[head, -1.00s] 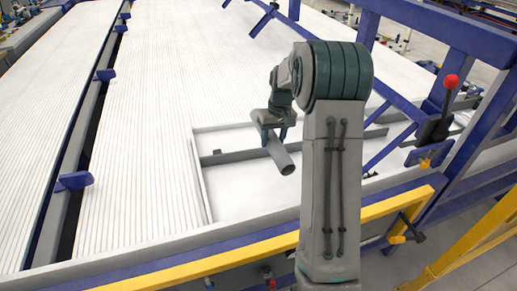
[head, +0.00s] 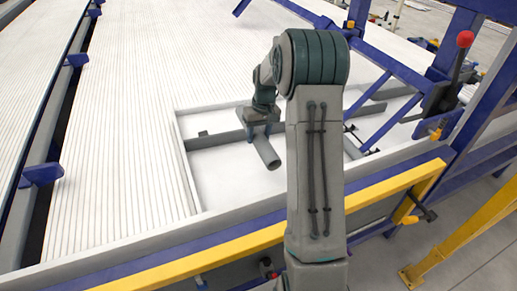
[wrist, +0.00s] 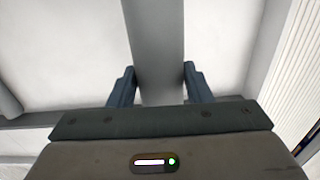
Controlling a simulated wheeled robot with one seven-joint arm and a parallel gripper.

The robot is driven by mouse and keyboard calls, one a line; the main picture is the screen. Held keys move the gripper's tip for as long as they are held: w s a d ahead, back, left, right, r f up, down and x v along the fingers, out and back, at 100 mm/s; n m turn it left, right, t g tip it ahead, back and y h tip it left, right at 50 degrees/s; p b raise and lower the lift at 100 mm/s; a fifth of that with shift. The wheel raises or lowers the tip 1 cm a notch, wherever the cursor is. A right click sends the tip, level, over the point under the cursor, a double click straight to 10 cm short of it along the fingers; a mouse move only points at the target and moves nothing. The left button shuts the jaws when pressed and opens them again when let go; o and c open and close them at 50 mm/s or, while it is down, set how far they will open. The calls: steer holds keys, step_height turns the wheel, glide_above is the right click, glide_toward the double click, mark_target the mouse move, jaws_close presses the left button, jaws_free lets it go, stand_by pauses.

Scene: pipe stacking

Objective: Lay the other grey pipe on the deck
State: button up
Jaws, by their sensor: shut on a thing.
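My gripper (head: 262,132) is shut on a grey pipe (head: 267,153), whose near end sticks out toward the front of the white deck (head: 225,180). In the wrist view the held pipe (wrist: 156,45) runs straight away between the two blue fingers. Another long grey bar or pipe (head: 215,139) runs left to right across the framed deck area, behind the held pipe's near end, and passes behind my arm. Whether the held pipe touches the deck or that bar cannot be told.
A raised grey rim (head: 186,165) edges the deck area. Blue struts (head: 400,75) and a red-knobbed lever (head: 464,40) stand at right. A yellow rail (head: 235,241) runs along the front.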

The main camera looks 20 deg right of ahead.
step_height(320, 180, down, 15)
steer(key=b, duration=0.8)
steer(key=shift+b, duration=0.3)
steer(key=o, duration=1.1)
steer(key=shift+o, duration=0.2)
steer(key=shift+r, duration=0.1)
steer(key=r, duration=0.4)
steer(key=d+r+p, duration=0.1)
steer(key=r, duration=0.8)
steer(key=shift+d+r, duration=0.4)
